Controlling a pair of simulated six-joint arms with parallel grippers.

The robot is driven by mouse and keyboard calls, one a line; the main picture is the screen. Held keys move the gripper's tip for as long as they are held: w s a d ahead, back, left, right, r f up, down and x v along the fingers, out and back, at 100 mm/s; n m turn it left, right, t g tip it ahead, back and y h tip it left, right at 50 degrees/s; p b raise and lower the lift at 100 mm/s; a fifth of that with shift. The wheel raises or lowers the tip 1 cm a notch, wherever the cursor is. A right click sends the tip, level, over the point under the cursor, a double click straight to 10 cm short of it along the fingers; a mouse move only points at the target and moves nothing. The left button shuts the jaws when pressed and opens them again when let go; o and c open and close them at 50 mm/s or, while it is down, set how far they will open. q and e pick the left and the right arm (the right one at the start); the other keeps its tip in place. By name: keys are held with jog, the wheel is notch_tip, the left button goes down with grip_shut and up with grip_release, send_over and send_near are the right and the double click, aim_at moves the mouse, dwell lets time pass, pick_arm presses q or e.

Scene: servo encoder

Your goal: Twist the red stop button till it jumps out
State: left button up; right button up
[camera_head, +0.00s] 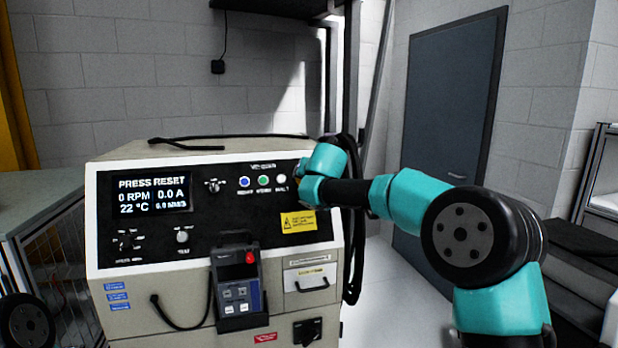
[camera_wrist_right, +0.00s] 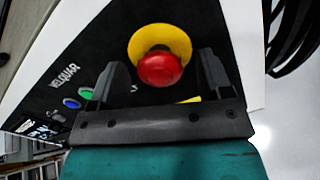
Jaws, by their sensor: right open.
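The red stop button (camera_wrist_right: 160,70) is a round mushroom head on a yellow collar (camera_wrist_right: 158,38), on the black panel of the machine. In the right wrist view my right gripper (camera_wrist_right: 162,60) is open, with one dark finger on each side of the button. Gaps show between the fingers and the red head, so it is not gripped. In the head view my right arm's teal wrist (camera_head: 323,165) reaches the panel's right end and mostly hides the button and the fingers. My left gripper is not in view.
The panel screen (camera_head: 150,195) reads "PRESS RESET" and 0 RPM. Blue (camera_head: 244,182), green (camera_head: 263,181) and white (camera_head: 281,180) buttons sit left of my wrist. A handheld pendant (camera_head: 238,285) with its own red knob hangs in front. Black cables (camera_head: 354,240) hang at the right side.

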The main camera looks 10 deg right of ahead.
jog(key=shift+s, duration=0.15)
dwell(0.3)
jog(key=v, duration=0.6)
jog(key=shift+s+r, duration=0.25)
jog(key=shift+s, duration=0.1)
dwell(0.4)
